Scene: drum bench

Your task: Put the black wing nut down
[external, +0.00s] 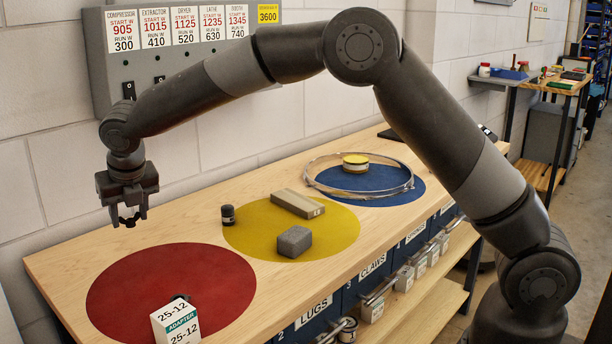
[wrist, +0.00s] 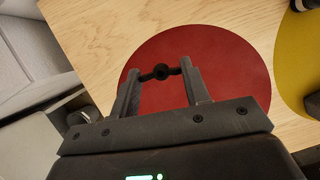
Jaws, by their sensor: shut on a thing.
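The black wing nut (wrist: 161,73) is between my fingertips in the wrist view, with its round hub in the middle and a wing toward each finger. My gripper (wrist: 160,80) is shut on it. In the external view my gripper (external: 127,219) hangs pointing down above the bench's far left part, near the red circle (external: 130,270). The wing nut shows there only as a small dark shape at the fingertips. In the wrist view it appears over the far edge of the red circle (wrist: 235,75), held above the bench.
A white adapter box (external: 175,322) stands at the red circle's front edge, a small dark thing behind it. The yellow circle (external: 335,238) holds a black jar (external: 228,215), a grey block (external: 294,242) and a tan block (external: 299,203). A metal hoop (external: 400,188) and yellow-topped tin (external: 355,164) are on the blue circle (external: 385,201).

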